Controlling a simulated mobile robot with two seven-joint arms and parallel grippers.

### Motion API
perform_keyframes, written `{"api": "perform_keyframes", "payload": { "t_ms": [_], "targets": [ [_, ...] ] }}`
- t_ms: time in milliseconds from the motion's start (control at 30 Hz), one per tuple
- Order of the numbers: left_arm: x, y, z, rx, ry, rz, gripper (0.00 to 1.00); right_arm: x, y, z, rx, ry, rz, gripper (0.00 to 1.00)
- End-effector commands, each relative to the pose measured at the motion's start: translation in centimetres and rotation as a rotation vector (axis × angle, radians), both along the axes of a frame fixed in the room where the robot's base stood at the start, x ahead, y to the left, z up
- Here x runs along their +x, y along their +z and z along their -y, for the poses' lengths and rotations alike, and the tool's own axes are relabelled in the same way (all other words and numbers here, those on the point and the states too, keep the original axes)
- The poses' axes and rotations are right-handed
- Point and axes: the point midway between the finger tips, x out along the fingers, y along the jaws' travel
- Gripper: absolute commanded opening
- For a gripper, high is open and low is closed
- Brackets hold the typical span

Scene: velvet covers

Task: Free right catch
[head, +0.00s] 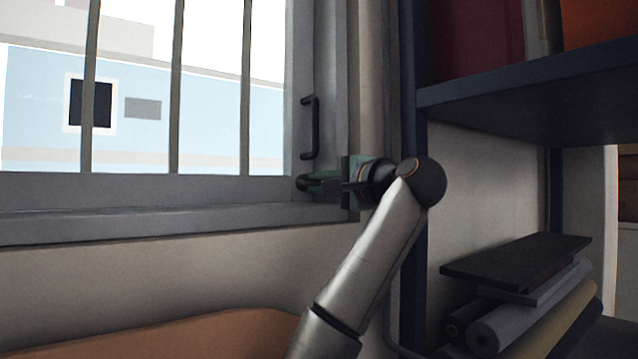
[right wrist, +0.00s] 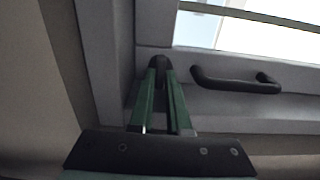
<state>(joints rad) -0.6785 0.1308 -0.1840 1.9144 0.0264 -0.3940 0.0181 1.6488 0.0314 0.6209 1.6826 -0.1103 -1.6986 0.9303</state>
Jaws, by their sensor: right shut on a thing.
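The window's right catch (head: 302,183) shows as a small dark rounded piece at the lower right corner of the window frame. It also shows in the right wrist view (right wrist: 158,64), as a black piece between my fingertips. My right gripper (head: 313,181) reaches in from the right and is shut on the catch. Its green fingers come together on it in the right wrist view and hide part of it. My left gripper is not in view.
A dark handle (head: 314,128) stands just above the catch on the window frame (head: 230,190). Bars cross the glass. A dark blue shelf unit (head: 530,92) stands close on the right, with rolls (head: 530,315) and a dark board (head: 515,262). An orange-brown rounded surface (head: 200,335) lies below the window.

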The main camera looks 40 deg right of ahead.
Motion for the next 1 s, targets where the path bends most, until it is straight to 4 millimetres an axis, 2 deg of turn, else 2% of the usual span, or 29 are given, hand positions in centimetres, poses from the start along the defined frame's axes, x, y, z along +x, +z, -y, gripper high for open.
{"api": "perform_keyframes", "payload": {
  "t_ms": [500,533,767,1000],
  "targets": [
    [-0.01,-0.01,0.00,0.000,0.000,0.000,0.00,-0.04,-0.02,0.07,0.020,-0.002,0.002,0.00],
    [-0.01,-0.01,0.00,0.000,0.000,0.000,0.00,-0.04,-0.02,0.07,0.020,-0.002,0.002,0.18],
    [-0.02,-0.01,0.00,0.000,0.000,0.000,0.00,-0.02,-0.02,0.04,0.017,-0.001,0.002,0.44],
    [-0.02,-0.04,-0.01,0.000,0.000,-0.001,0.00,-0.04,-0.02,0.03,0.016,-0.001,0.002,0.45]
  ]
}}
